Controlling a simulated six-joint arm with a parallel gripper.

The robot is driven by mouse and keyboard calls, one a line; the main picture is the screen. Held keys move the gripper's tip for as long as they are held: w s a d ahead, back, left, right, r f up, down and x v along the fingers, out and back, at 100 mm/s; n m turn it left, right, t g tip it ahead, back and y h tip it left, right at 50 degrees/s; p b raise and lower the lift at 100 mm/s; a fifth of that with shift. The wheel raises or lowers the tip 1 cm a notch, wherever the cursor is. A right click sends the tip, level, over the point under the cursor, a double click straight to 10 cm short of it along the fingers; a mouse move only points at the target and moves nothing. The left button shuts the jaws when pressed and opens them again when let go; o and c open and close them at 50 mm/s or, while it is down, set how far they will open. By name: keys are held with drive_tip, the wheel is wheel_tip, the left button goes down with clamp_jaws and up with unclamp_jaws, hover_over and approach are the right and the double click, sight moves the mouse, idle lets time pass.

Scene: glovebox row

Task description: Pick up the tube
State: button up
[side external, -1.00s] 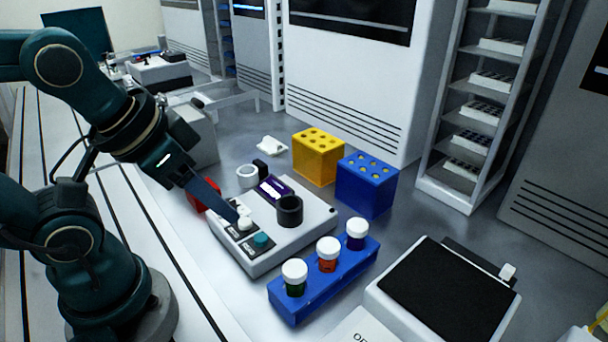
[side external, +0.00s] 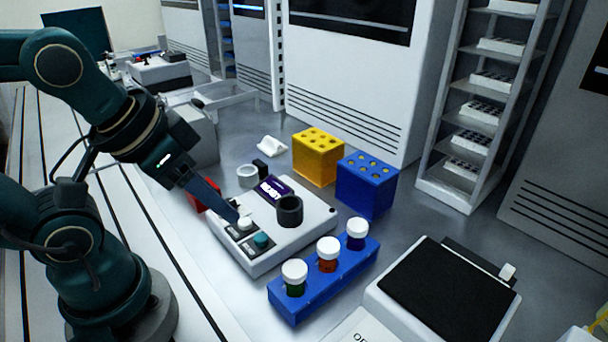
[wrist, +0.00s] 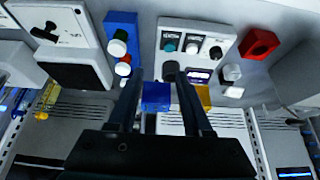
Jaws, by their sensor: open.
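Three tubes with white caps stand upright in a long blue rack (side external: 330,285): a green one (side external: 295,280), an orange-red one (side external: 328,254) and a dark blue one (side external: 357,234). In the wrist view the rack (wrist: 122,22) is above the left finger, with the green tube (wrist: 117,45) at its far end. My gripper (side external: 233,216) is open, with its fingertips over the near buttons of the white device, left of the tubes and apart from them. In the wrist view both fingers of my gripper (wrist: 157,88) show with nothing held between them.
The white device (side external: 285,243) has a dark round well (side external: 289,210), a lit purple display (side external: 272,189) and buttons. A yellow block (side external: 318,158) and a blue block (side external: 367,187) with holes stand behind. A black-topped unit (side external: 445,292) stands right of the rack.

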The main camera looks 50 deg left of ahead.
idle(0.4)
drive_tip(key=o, duration=0.4)
drive_tip(key=shift+o, duration=0.2)
drive_tip(key=shift+r, duration=0.1)
